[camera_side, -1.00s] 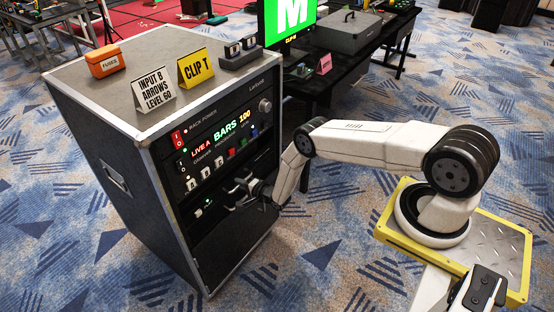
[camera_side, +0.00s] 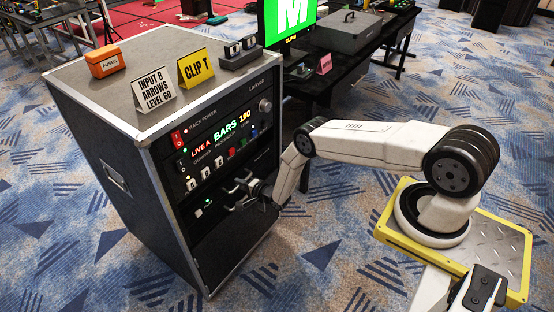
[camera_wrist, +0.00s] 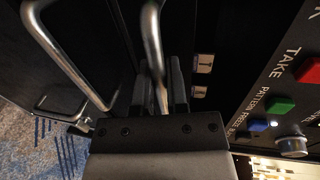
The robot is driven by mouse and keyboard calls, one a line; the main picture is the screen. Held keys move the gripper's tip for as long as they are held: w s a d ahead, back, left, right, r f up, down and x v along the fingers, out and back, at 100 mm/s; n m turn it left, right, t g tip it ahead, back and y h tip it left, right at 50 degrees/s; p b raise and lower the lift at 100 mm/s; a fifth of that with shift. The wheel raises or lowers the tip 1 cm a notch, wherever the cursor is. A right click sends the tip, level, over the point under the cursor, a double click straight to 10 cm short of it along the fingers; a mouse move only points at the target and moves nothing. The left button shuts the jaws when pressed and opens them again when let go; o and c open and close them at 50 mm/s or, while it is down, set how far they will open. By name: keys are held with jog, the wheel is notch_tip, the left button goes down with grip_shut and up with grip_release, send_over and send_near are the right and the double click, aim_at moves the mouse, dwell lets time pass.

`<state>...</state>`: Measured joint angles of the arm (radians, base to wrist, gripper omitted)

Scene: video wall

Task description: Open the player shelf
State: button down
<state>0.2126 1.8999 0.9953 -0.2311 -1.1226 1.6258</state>
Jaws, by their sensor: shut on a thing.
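The rack case (camera_side: 125,170) stands at the left of the side view, with its front panels facing my arm. The player shelf front is dark and low on that face, partly hidden by my gripper (camera_side: 247,193). In the wrist view, my gripper (camera_wrist: 158,85) has its two fingers on either side of a bent metal handle (camera_wrist: 152,35) and is shut on it. A second metal handle (camera_wrist: 65,55) shows to the left, apart from the fingers. How far the shelf stands out from the rack cannot be told.
Above my gripper, the control panel carries coloured buttons, including a green one (camera_wrist: 280,105), and a BARS display (camera_side: 232,130). Two signs (camera_side: 153,90) (camera_side: 196,68), an orange fuse box (camera_side: 103,58) and a switch block (camera_side: 240,53) stand on top. Carpet is clear in front.

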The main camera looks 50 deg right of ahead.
jog(key=shift+s, duration=0.1)
jog(key=f+v, duration=0.3)
jog(key=v, duration=1.1)
jog(key=s+f+v, duration=0.1)
jog(key=f+v, duration=0.2)
jog(key=v, duration=1.1)
jog(key=shift+s, duration=0.5)
jog(key=shift+r, duration=0.15)
jog(key=c, duration=0.7)
grip_release()
jog(key=shift+s, duration=0.25)
jog(key=s+r, duration=0.4)
jog(key=r, duration=0.4)
jog(key=shift+s, duration=0.25)
